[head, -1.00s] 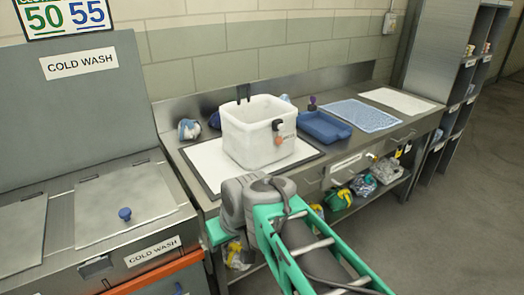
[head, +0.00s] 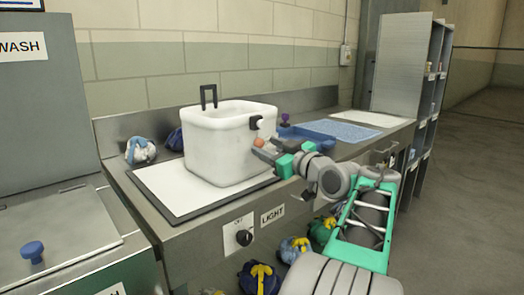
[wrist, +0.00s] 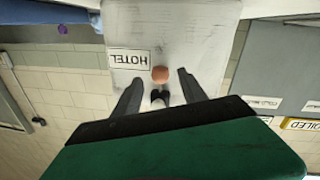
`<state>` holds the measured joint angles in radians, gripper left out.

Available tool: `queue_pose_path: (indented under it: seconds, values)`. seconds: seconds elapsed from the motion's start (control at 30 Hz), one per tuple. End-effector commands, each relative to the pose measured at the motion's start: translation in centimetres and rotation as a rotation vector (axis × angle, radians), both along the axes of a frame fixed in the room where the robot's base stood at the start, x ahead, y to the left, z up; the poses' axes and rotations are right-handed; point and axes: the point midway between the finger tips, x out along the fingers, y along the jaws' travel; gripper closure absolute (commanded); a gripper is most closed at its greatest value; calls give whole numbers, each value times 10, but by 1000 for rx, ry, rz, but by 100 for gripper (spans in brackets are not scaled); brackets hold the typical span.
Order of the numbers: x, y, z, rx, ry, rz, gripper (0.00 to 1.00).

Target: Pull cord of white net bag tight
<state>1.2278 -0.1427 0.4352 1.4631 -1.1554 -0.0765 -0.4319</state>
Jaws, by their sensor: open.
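The white bag (head: 215,150) stands upright and box-shaped on the counter, with a black loop on its far rim. A black cord fitting (head: 256,122) sits on its near side, with an orange ball (head: 259,142) hanging below it. My gripper (head: 264,152) is open at that side, right by the ball. In the wrist view the white bag (wrist: 200,28) appears upside down with a HOTEL label. I cannot tell whether the fingers touch anything.
The bag stands on a white board (head: 155,190) on the metal counter. A blue tray (head: 305,132) and blue cloth (head: 350,131) lie to the right. A bundled bag (head: 141,150) is behind left. Several bundled bags sit below the counter. A purple-topped item (head: 285,118) stands behind the tray.

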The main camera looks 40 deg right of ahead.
Motion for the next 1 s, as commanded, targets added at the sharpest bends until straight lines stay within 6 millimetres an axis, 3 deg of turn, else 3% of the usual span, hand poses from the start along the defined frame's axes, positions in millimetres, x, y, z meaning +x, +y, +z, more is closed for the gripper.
queue_pose_path:
  seconds: [0.13, 0.4, 1.0]
  values:
    - [18, 0, 0, -1, 1, 2, 50]
    - [22, 1, 0, -1, 1, 3, 50]
    - [22, 1, 0, 0, 1, 4, 100]
